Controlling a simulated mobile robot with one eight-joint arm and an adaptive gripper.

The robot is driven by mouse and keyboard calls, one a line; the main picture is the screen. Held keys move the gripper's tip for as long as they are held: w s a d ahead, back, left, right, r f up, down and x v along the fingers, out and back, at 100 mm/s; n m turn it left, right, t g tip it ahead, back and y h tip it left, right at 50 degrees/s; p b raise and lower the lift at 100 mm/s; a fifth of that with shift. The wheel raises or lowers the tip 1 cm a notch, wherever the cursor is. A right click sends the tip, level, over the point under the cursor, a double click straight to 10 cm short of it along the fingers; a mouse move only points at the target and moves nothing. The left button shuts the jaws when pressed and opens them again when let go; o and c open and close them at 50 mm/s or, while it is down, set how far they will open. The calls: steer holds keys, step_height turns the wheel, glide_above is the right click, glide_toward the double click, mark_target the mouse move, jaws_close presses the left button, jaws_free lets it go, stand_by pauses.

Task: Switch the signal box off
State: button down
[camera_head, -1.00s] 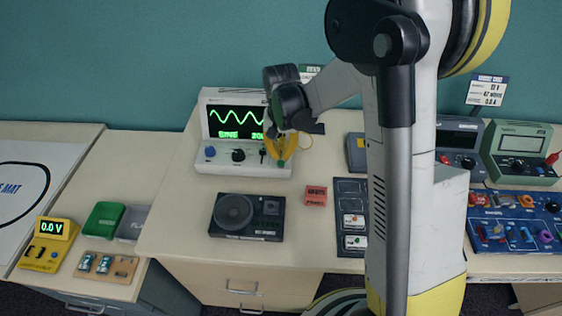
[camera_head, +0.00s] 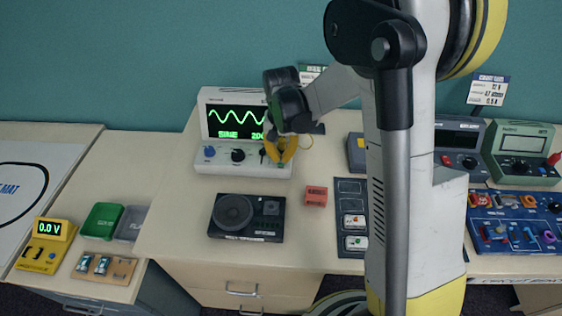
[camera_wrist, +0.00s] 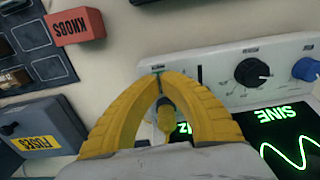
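The signal box (camera_head: 216,165) is a white bench unit. Its dark screen is lit with a green wave and the word SINE. Its front panel has a blue knob (camera_head: 209,152), a black knob (camera_head: 238,155) and a small dark lever near the right end. The black knob (camera_wrist: 251,71) and blue knob (camera_wrist: 305,68) also show in the wrist view. My gripper (camera_wrist: 158,74) has its yellow fingertips nearly meeting at the panel, beside a dark slot (camera_wrist: 200,75). A small dark and yellow part shows between the fingers. Whether the tips touch a switch is hidden.
A black speaker unit (camera_head: 246,218) and red KNOBS box (camera_head: 316,196) stand in front. A grey FUSES box (camera_wrist: 45,128) is close to my gripper in the wrist view. A yellow meter (camera_head: 45,246) reads 0.0 V on the left table.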

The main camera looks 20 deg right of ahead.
mark_target(282, 163)
steer(key=shift+f+b, duration=0.45)
steer(key=shift+f, duration=0.15)
stand_by(0.3)
steer(key=shift+r, duration=0.1)
step_height(282, 163, up, 10)
steer(key=p, duration=0.6)
steer(key=shift+p, duration=0.3)
stand_by(0.5)
steer(key=s+r+n+t+b, duration=0.2)
steer(key=s+r+t+b, duration=0.15)
steer(key=s+r, duration=0.35)
steer(key=s+f+n+t+b, duration=0.2)
steer(key=s+b, duration=0.3)
steer(key=s, duration=0.7)
steer(key=shift+t, duration=0.85)
